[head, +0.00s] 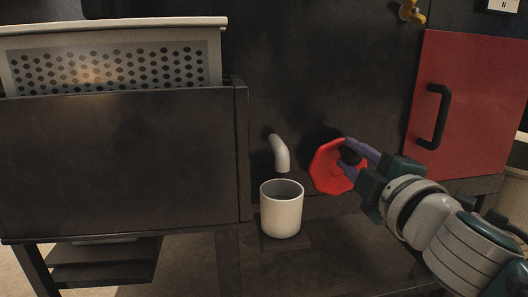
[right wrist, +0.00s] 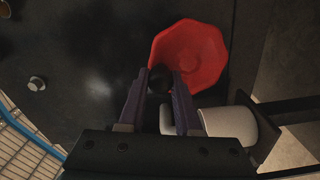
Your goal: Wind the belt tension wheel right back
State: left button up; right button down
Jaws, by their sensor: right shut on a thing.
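The red wheel (head: 327,168) is mounted on the dark front panel of the machine, right of the grey spout. It has an angular rim and a dark knob, which shows in the right wrist view (right wrist: 160,80). My right gripper (head: 350,153) reaches in from the lower right, its purple fingers shut on the dark knob of the wheel. In the right wrist view the red wheel (right wrist: 195,55) lies just beyond the fingertips. My left gripper is not in view.
A white cup (head: 281,212) stands under the grey spout (head: 280,153), left of the wheel. A red door (head: 468,105) with a black handle (head: 435,117) is at the right. A dark cabinet (head: 120,165) with a perforated top panel juts out at the left.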

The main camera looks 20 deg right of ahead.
jog(key=c, duration=0.6)
grip_release()
jog(key=v, duration=1)
